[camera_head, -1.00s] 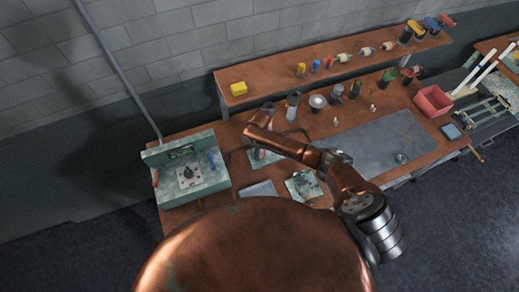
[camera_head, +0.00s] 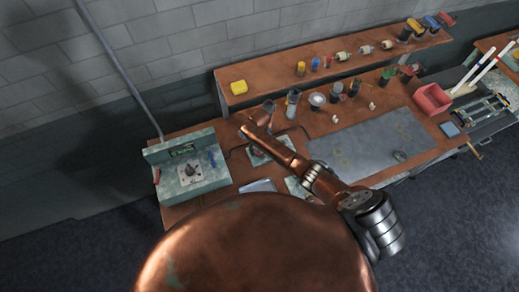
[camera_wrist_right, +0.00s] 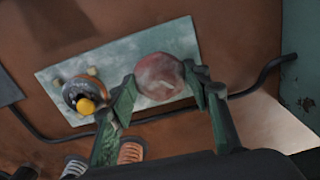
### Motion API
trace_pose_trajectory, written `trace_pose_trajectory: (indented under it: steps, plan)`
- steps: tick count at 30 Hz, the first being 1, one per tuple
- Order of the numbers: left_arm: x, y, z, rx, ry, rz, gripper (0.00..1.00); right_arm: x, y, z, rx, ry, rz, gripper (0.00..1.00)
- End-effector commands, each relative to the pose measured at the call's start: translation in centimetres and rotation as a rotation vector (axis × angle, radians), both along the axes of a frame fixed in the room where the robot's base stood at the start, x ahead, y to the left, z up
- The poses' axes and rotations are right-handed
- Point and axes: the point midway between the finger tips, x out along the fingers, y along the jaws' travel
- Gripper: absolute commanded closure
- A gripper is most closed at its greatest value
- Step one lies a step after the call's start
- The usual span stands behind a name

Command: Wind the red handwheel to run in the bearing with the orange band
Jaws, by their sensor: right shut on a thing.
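The red handwheel (camera_wrist_right: 160,76) shows in the right wrist view as a worn, dull red and whitish disc on a pale green plate (camera_wrist_right: 115,58). My right gripper (camera_wrist_right: 163,82) has its two green fingers around the disc, one on each side, shut on it. To the left on the same plate sits a dark round fitting (camera_wrist_right: 76,90) with a brownish-orange band and a yellow-orange knob; I take it as the bearing. In the head view my right arm reaches over the bench and largely hides the gripper and plate. My left gripper is not in view.
A black cable (camera_wrist_right: 262,76) runs past the plate. A green-grey machine (camera_head: 190,172) stands at the bench's left end. A grey mat (camera_head: 370,145), a red bin (camera_head: 432,99) and a rear shelf (camera_head: 290,75) with small parts lie to the right and back.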

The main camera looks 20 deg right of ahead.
Motion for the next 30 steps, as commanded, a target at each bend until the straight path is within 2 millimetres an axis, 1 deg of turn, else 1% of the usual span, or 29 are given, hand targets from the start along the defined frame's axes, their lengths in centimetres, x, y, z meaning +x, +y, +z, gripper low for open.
trace_pose_trajectory:
  steps: [30]
  plan:
    - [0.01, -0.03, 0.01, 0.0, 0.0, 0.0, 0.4, 0.06, 0.12, 0.08, 0.001, 0.0, -0.966, 0.8]
